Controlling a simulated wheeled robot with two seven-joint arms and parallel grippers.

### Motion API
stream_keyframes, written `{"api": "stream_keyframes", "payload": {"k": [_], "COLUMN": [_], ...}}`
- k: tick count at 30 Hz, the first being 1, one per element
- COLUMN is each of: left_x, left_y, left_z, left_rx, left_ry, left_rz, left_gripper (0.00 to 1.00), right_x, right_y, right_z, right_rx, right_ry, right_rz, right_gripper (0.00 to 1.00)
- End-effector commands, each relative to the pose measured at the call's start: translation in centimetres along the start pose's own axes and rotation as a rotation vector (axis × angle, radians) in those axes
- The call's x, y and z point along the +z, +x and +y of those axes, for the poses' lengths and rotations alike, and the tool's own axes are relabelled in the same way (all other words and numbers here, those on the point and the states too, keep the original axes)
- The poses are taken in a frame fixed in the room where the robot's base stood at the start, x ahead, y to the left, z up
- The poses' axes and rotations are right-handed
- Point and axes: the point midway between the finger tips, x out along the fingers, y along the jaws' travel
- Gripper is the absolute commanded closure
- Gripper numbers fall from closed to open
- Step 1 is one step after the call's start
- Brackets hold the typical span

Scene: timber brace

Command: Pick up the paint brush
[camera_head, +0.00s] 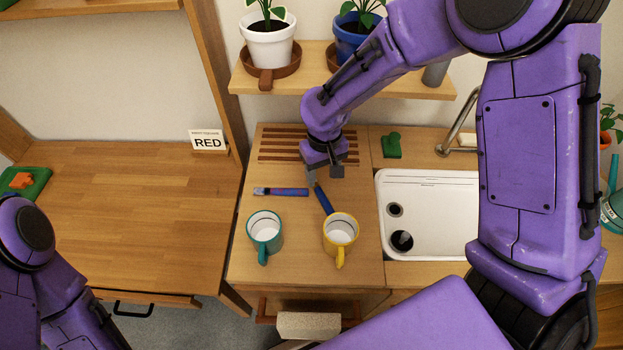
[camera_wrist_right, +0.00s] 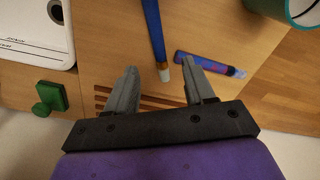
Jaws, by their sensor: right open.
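The paint brush (camera_head: 323,200) has a blue handle and lies on the wooden counter between two mugs and the slatted board. In the right wrist view the paint brush (camera_wrist_right: 153,28) points its metal collar and pale tip in between my fingertips. My right gripper (camera_head: 324,174) is open above the tip end of the brush; it also shows in the right wrist view (camera_wrist_right: 161,72), with nothing held. I cannot tell its exact height above the counter. My left arm shows at the lower left, but its gripper is out of view.
A blue-purple stick-like object (camera_head: 282,191) lies left of the brush. A teal mug (camera_head: 264,243) and a yellow-trimmed mug (camera_head: 341,252) stand in front. The sink (camera_head: 430,190) and a green object (camera_head: 391,146) are to the right. A plant shelf (camera_head: 405,88) overhangs behind.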

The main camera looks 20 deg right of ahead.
Motion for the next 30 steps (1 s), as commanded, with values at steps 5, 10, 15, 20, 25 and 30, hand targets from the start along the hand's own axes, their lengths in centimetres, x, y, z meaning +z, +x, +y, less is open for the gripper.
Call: {"api": "stream_keyframes", "payload": {"k": [5, 10, 15, 20, 25, 30], "left_x": [0.0, -0.1, -0.5, -0.6, -0.5, -0.5], "left_y": [-0.2, -0.6, -1.3, -1.4, -1.3, -1.3], "left_z": [-0.1, -0.1, -0.1, -0.1, -0.2, -0.1], "left_rx": [-0.001, -0.001, -0.001, 0.000, -0.001, -0.001], "left_ry": [0.001, 0.001, 0.000, 0.000, 0.000, 0.000], "left_rz": [-0.002, -0.002, -0.001, -0.001, -0.001, -0.001], "left_gripper": [1.00, 1.00, 1.00, 1.00, 1.00, 1.00], "right_x": [0.8, 0.0, -0.7, -0.9, -0.9, -0.8], "right_y": [3.1, 5.3, 8.5, 10.1, 10.1, 10.1], "right_z": [0.2, 0.2, 0.3, 0.2, 0.2, 0.2], "right_rx": [0.002, 0.001, 0.001, 0.001, 0.001, 0.001], "right_ry": [0.001, 0.002, 0.000, -0.001, -0.002, -0.002], "right_rz": [0.000, -0.005, -0.010, -0.007, -0.005, -0.006], "right_gripper": [0.47, 0.47, 0.47, 0.47, 0.47, 0.99]}}
